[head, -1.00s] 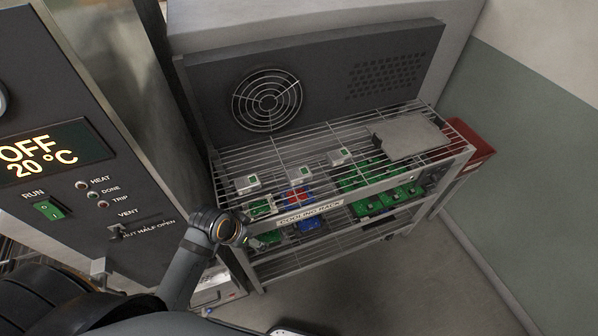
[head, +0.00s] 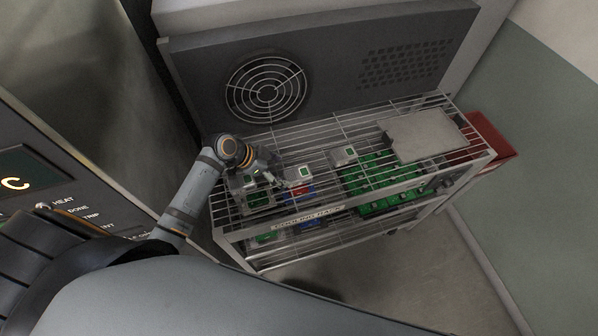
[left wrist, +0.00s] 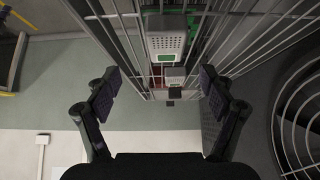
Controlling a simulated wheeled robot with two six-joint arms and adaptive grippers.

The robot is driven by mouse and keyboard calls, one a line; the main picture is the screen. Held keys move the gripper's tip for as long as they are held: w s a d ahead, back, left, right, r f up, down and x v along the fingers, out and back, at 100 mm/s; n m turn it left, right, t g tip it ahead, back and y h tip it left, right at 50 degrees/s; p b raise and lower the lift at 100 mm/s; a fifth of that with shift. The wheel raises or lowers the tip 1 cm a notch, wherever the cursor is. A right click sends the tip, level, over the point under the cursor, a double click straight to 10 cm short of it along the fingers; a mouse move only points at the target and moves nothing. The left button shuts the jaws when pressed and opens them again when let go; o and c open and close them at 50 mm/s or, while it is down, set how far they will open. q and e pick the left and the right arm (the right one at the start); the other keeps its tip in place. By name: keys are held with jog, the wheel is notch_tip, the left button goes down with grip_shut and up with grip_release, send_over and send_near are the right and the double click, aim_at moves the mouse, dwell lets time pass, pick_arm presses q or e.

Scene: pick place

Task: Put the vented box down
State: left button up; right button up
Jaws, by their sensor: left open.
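My left gripper (head: 268,172) is over the rack's left part, between the left and middle boxes. Its fingers (left wrist: 160,91) are apart with nothing gripped between them. My right gripper is not visible.
Green circuit boards (head: 375,180) lie below the top wires. A grey flat plate (head: 424,135) lies on the rack's right end, with a red bin (head: 492,140) beyond it. A dark panel with a round fan grille (head: 266,90) stands behind. An oven-like cabinet (head: 40,150) is at the left.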

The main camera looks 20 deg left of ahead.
aim_at(297, 174)
pick_arm(q)
jog(key=x, duration=0.2)
jog(key=shift+d+f, duration=0.25)
jog(key=shift+d, duration=0.05)
jog(key=shift+w+d+f, duration=0.25)
jog(key=shift+w+f, duration=0.5)
jog(key=shift+w, duration=0.2)
jog(key=shift+w+f, duration=0.15)
jog(key=shift+f, duration=0.05)
jog(key=b+x, duration=0.2)
jog(key=b, duration=0.1)
jog(key=b+x, duration=0.2)
jog(key=shift+s, duration=0.25)
jog(key=shift+w+d+f, duration=0.15)
jog(key=shift+w+d, duration=0.05)
jog(key=shift+w, duration=0.3)
jog(key=shift+s, duration=0.1)
jog(key=shift+c, duration=1.2)
jog(key=shift+s+a, duration=0.1)
jog(key=shift+s, duration=0.1)
jog(key=c, duration=0.5)
jog(key=shift+w, duration=0.1)
jog(key=c, duration=0.6)
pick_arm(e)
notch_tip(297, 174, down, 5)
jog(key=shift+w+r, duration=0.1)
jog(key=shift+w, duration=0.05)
